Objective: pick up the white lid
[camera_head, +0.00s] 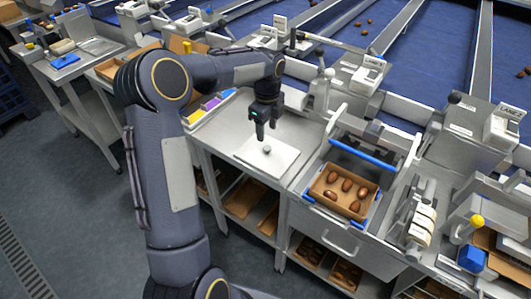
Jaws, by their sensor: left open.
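The white lid (284,159) is a flat, square sheet with a small grey knob (267,149) near its middle. It lies on the metal cart top in the middle of the head view. My left gripper (265,137) points down just above the knob, with its arm coming in from the left. It is open, and nothing shows between its fingers. Whether the fingertips reach around the knob cannot be told from this angle. My right gripper is not in view.
A cardboard tray of several dates (343,192) stands right of the lid, below a blue bar (362,154). Blue conveyor lanes (345,40) and labelled lane units (366,75) stand behind. The cart top around the lid is mostly bare.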

